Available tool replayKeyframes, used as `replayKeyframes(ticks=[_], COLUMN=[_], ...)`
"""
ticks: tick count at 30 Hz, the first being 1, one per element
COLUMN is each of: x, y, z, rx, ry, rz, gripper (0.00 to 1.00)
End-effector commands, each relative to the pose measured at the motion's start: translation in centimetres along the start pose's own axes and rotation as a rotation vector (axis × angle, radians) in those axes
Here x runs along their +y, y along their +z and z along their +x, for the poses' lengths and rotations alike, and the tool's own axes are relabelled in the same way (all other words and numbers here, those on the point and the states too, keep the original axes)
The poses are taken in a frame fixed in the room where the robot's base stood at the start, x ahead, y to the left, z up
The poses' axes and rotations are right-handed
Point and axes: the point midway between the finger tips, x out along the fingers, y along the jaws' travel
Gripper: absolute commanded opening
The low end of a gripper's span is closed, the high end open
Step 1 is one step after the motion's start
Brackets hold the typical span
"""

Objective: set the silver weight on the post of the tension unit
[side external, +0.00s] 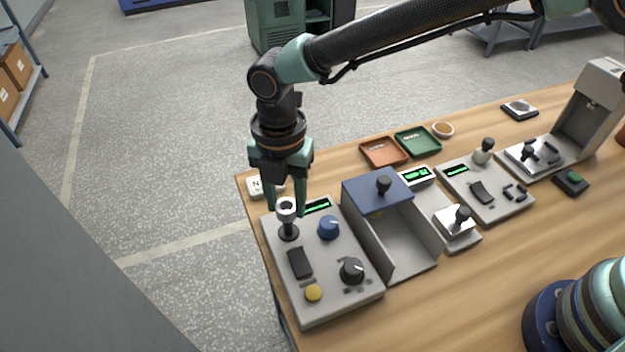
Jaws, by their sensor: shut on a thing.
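The tension unit (325,290) is a grey box at the table's near left corner, with a display, a blue knob, a black knob, a black rocker and a yellow button. Its post (288,230) stands upright on a dark round base at the unit's back left. The silver weight (286,216) is a small ring-like piece with a dark opening, at the top of the post. My gripper (287,207) points down, with its fingers on either side of the weight, shut on it. I cannot tell whether the weight touches the post or is just above it.
A grey open bin with a blue lid (362,192) stands close right of the unit. Beyond it are a small scale (456,222), another panel (500,200), an orange tray (372,160) and a green tray (405,150). A white label block (254,188) sits behind the unit.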

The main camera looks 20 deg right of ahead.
Motion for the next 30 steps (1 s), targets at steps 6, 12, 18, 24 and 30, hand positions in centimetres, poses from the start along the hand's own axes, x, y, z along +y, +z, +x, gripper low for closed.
replayKeyframes(ticks=[6,12,18,24,30], x=[0.0,0.0,0.0,0.1,0.0], y=[0.0,0.0,0.0,0.0,0.0], z=[-0.1,-0.1,0.2,0.7,1.3], rx=[0.0,0.0,0.0,0.0,0.0], ry=[0.001,0.001,0.001,0.001,0.0], rz=[0.0,0.0,0.0,0.0,0.0], gripper=[0.0,0.0,0.0,0.0,0.0])
